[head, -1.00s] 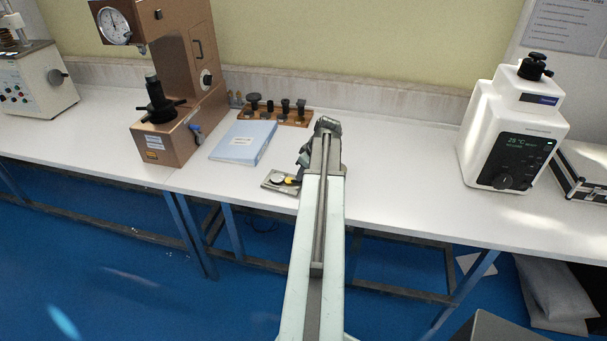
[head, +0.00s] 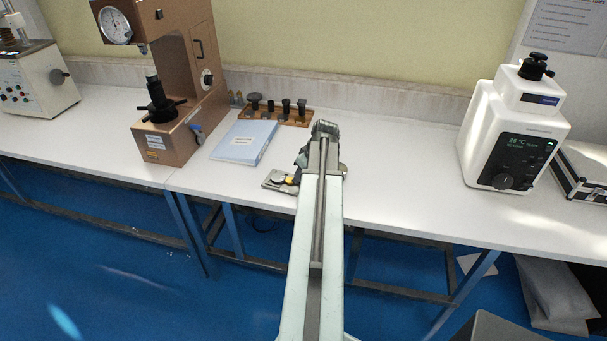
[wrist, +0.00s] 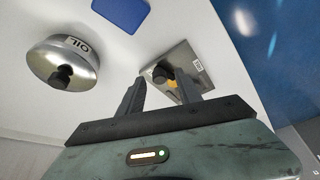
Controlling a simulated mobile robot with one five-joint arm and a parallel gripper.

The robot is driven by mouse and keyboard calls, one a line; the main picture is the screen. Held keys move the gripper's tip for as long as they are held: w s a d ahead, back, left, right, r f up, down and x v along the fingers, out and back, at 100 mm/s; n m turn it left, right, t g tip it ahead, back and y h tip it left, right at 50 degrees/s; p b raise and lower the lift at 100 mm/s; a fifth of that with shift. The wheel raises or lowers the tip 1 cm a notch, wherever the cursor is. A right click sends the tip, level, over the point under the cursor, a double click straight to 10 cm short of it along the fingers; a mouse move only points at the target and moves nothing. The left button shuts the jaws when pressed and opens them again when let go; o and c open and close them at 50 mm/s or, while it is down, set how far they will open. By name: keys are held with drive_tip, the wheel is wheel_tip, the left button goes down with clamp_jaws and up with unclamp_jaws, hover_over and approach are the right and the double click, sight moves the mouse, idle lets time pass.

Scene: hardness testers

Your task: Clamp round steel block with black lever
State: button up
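My gripper (wrist: 159,78) is open in the wrist view, its two dark fingers apart above a small metal plate (wrist: 203,64). A dark round knob (wrist: 161,72) and a yellow part (wrist: 173,84) show on the plate between the fingers. I cannot tell whether the knob belongs to the black lever, or whether the fingers touch it. In the head view the plate (head: 270,185) lies at the table's front edge, partly hidden by my arm. A pale round piece (head: 279,180) on it may be the round steel block; this is too small to tell.
A metal oil can (wrist: 65,78) stands left of my gripper in the wrist view. A blue folder (head: 246,142) lies behind the plate. A brown hardness tester (head: 184,140) with black handwheel arms (head: 160,111) stands left. A white tester (head: 510,130) stands right, with clear table between.

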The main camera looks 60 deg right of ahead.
drive_tip(key=p+v, duration=0.7)
drive_tip(key=shift+s+r, duration=0.2)
drive_tip(key=shift+r, duration=0.2)
